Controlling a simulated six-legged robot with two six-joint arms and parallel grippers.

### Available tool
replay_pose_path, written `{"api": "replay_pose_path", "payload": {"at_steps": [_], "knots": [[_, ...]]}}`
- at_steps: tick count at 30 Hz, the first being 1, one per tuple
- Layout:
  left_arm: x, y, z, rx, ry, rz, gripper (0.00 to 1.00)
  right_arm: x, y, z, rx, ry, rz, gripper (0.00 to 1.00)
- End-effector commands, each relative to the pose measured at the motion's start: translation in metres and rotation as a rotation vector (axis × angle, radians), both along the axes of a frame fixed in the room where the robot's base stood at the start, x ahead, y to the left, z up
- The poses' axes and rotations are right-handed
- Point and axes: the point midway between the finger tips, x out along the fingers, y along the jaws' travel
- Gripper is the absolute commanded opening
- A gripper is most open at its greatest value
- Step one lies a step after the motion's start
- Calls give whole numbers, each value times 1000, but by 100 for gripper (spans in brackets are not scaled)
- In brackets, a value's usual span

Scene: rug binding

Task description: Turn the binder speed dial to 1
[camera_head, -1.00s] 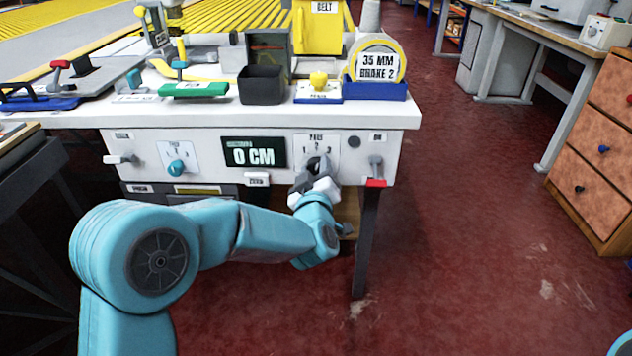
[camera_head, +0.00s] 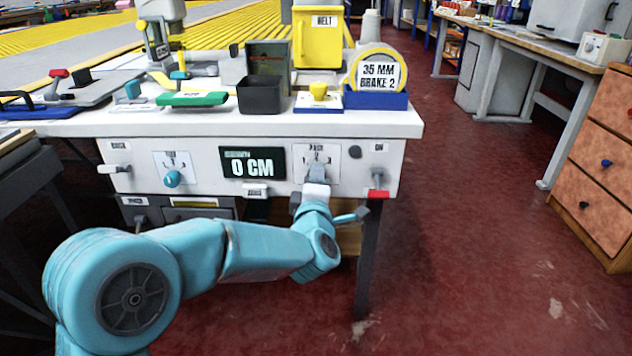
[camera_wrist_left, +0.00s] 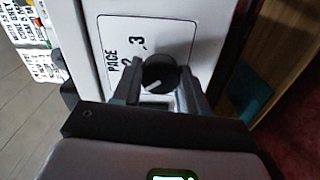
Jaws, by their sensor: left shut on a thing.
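The speed dial is a round dark knob (camera_wrist_left: 160,73) with a white pointer line, on a white plate marked "PACE" in the left wrist view. Its 2 and 3 show; the 1 is hidden. The pointer slants to the lower left there, on the side away from the 3. My left gripper (camera_wrist_left: 160,88) is shut on the knob, one finger on each side. In the head view my left gripper (camera_head: 316,175) covers most of the knob, below the 1-2-3 scale on the white front panel (camera_head: 210,190). My right gripper is not in view.
Left of it on the panel are a "0 CM" display (camera_head: 252,163) and a teal knob (camera_head: 172,179). A red-tipped lever (camera_head: 378,194) sits close on the right. A black bin (camera_head: 260,95) and a blue tape holder (camera_head: 376,99) stand above. The red floor (camera_head: 470,240) is open at right.

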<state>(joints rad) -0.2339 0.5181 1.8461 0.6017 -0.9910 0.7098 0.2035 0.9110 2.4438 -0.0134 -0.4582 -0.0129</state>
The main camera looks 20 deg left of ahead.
Motion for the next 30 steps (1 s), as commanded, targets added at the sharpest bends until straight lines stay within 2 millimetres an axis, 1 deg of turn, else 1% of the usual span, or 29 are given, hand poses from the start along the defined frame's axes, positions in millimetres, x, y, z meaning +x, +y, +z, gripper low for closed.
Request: {"api": "replay_pose_path", "payload": {"at_steps": [1, 10, 25, 26, 27, 28, 30], "knots": [[0, 4, 4, -22, -16, 10, 12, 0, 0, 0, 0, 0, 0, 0], [0, 4, 4, -111, -42, 11, 12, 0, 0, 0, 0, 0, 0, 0], [0, 5, 3, -126, -46, 13, 12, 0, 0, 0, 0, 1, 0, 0], [0, 5, 3, -126, -46, 13, 49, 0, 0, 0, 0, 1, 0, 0], [0, 5, 3, -127, -45, 12, 62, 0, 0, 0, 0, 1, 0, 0], [0, 5, 3, -127, -45, 12, 68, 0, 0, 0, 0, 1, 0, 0], [0, 4, 2, -125, -42, 9, 68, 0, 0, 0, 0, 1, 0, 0]]}}
